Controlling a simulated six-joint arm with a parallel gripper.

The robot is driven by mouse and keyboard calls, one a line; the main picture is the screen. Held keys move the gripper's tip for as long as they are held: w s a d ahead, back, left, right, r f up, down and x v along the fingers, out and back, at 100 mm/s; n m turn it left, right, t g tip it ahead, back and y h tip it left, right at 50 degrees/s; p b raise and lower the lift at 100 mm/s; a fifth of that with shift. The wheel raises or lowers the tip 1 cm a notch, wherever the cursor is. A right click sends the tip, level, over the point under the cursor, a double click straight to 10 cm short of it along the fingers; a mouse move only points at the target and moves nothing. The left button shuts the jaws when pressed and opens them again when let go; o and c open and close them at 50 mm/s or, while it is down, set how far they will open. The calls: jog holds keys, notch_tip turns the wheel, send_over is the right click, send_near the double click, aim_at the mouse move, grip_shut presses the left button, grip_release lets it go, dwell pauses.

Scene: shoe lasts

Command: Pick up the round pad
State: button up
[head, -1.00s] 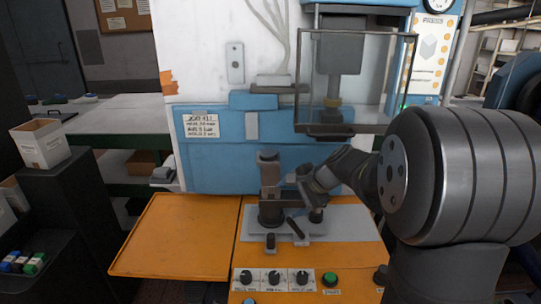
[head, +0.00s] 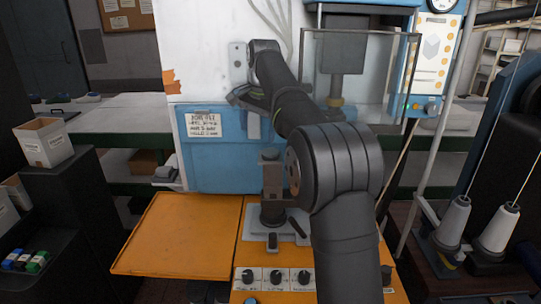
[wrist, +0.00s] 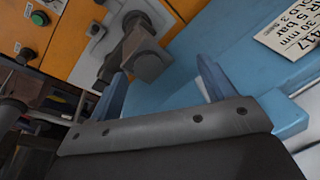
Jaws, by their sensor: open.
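I cannot make out a round pad for certain in either view. The dark grey post fixture (head: 271,190) stands on a light plate on the orange machine table, partly hidden by my arm. In the wrist view its blocky top (wrist: 150,65) shows beyond and between my fingers, apart from them. My gripper (wrist: 161,66) is open, with two bluish fingers spread and nothing held between them. In the head view only a dark part of its end shows, in front of the blue and white machine front, above and left of the fixture.
The orange tray (head: 180,235) at left is empty. Knobs (head: 275,276) line the table's front edge. A clear guard (head: 360,75) hangs around the press head at upper right. Thread cones (head: 498,228) stand at far right. A white box (head: 43,142) sits on a dark shelf at left.

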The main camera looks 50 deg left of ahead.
aim_at(270, 152)
jog(key=w, duration=0.1)
jog(key=m+h, duration=0.1)
jog(key=w, duration=0.1)
jog(key=shift+w+f+m+t+h, duration=0.25)
jog(key=shift+w+m+t+h, duration=0.05)
jog(key=shift+m, duration=0.1)
jog(key=shift+w+d+f+m+h, duration=0.15)
jog(key=shift+w+m+h, duration=0.15)
jog(key=shift+w+m, duration=0.2)
jog(key=shift+w+f, duration=0.2)
jog(key=shift+f, duration=1.65)
jog(key=shift+w+f, duration=0.15)
jog(key=shift+f, duration=1.65)
jog(key=shift+f, duration=0.1)
jog(key=c, duration=1.4)
jog(key=shift+s+r, duration=0.1)
jog(key=shift+r, duration=0.25)
notch_tip(270, 152, up, 7)
jog(key=shift+d+f, duration=0.1)
jog(key=shift+f, duration=0.1)
jog(key=s+d, duration=1.4)
